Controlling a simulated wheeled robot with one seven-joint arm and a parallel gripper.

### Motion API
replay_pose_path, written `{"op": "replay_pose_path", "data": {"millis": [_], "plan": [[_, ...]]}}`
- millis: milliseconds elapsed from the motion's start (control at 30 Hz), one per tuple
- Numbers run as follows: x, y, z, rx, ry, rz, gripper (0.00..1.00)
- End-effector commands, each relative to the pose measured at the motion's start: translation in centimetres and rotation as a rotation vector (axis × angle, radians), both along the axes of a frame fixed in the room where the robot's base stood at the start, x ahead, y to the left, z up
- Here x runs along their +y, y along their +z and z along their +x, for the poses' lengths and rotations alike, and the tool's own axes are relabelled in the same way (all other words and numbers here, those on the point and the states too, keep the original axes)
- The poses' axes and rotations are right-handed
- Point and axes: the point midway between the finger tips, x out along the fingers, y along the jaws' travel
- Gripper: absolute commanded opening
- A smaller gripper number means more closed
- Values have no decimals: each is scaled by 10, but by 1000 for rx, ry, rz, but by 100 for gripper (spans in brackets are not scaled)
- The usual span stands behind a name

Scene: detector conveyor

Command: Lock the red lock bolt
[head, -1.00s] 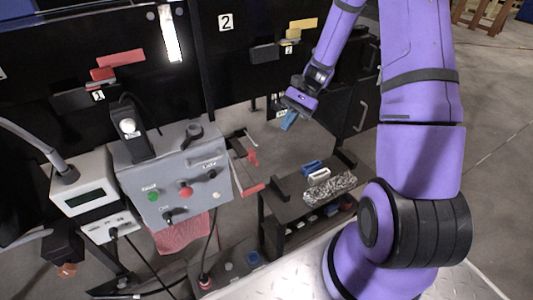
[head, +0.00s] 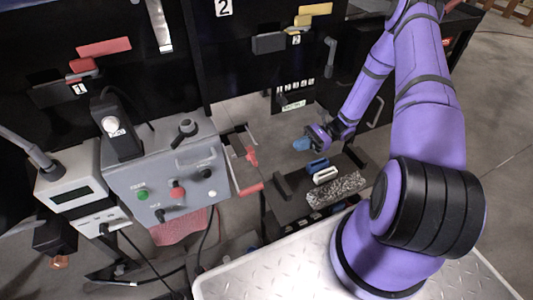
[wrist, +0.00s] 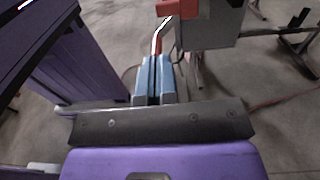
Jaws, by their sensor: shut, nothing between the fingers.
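Red lock parts sit on the dark panel beside the label 1 in the head view: a long red plate (head: 103,47) and, below it, a smaller red block (head: 82,65) next to a dark block. I take the smaller block as the red lock bolt, but cannot be certain. My gripper (head: 302,144) has blue fingertips, which are together and empty. It is far to the right of and below the red parts, above the area behind the small black stand. The wrist view also shows the blue fingers (wrist: 153,80); the lock on the panel is not recognisable there.
A grey control box (head: 165,170) with knobs stands between my gripper and the red lock. A red-ended handle frame (head: 250,188) sticks out on its right. The black stand (head: 290,210) holds blue and white pieces. A yellow lock plate (head: 315,9) is beside label 2.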

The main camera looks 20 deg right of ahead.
Motion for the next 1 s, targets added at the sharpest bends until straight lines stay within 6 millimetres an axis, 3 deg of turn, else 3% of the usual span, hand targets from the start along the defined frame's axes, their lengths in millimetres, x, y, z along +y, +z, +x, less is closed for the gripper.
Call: {"op": "replay_pose_path", "data": {"millis": [167,633,1000], "plan": [[1,-9,-1,17,-23,24,0],[7,-9,-1,18,-23,26,0],[67,-9,-2,19,-21,26,0]]}}
